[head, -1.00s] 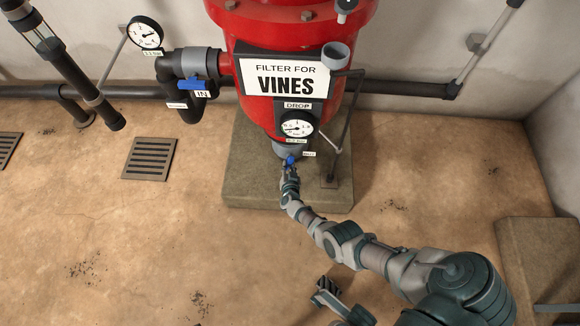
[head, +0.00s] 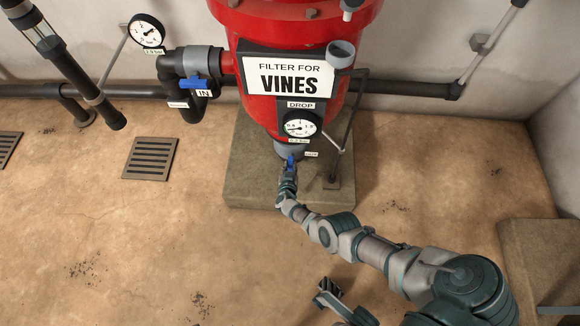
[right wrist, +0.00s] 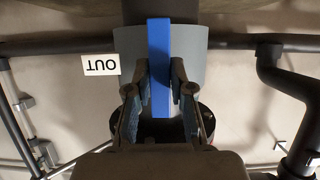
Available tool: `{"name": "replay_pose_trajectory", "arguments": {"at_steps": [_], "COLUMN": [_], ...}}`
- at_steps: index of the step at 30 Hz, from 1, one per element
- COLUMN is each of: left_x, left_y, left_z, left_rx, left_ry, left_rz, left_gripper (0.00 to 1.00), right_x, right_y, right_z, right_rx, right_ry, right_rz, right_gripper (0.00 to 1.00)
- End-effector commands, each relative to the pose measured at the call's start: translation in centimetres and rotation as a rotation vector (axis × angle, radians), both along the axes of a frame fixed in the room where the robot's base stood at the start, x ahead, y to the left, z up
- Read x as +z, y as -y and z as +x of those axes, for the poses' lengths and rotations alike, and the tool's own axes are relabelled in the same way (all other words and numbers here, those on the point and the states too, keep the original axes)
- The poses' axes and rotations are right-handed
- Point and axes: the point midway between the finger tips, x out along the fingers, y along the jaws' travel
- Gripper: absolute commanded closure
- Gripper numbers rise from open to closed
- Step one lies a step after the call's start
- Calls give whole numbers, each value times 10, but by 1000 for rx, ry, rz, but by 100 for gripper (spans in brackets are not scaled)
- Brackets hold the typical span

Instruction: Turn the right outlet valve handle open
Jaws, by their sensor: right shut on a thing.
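The blue outlet valve handle (head: 291,162) is on the grey valve under the red filter tank. In the right wrist view the handle (right wrist: 159,60) stands upright in the picture, across the grey valve body (right wrist: 193,52), beside an upside-down OUT label (right wrist: 100,65). My right gripper (head: 289,172) is at the handle. In the right wrist view its two fingers (right wrist: 161,88) are closed on both sides of the handle's lower part. My left gripper (head: 325,292) hangs low in the head view, empty, with its fingers apart, away from the valve.
A second blue handle (head: 194,84) marked IN is at the upper left. The red tank (head: 300,35) stands over a concrete plinth (head: 245,180). A DROP gauge (head: 300,124) is just above the outlet, and a thin pipe (head: 349,130) runs to its right. Open floor lies left.

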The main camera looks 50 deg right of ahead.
Motion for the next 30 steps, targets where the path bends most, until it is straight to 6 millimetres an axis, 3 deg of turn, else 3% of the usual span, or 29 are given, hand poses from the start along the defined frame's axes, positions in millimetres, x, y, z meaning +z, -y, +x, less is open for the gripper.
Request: {"name": "replay_pose_trajectory", "arguments": {"at_steps": [3, 4, 6, 16, 23, 30], "left_x": [-2, -2, -3, -3, -2, -1], "left_y": [0, 0, 0, 0, 0, 0], "left_z": [0, 0, 0, -2, -3, -3], "left_rx": [0, 0, 0, 1, 0, 0], "left_ry": [-5, -5, -6, -11, -6, -4], "left_rz": [-1, -1, 0, -2, 0, 0], "left_gripper": [41, 41, 41, 41, 41, 41], "right_x": [-8, -8, -7, -2, -1, 6], "right_y": [-7, -7, -6, -3, -12, -20], "right_z": [-3, -3, -3, 0, -1, -14], "right_rx": [11, 10, 9, 4, 5, 2], "right_ry": [-13, -13, -11, -2, 3, 1], "right_rz": [13, 12, 11, 5, 9, 7], "right_gripper": [100, 71, 53, 53, 53, 53]}}
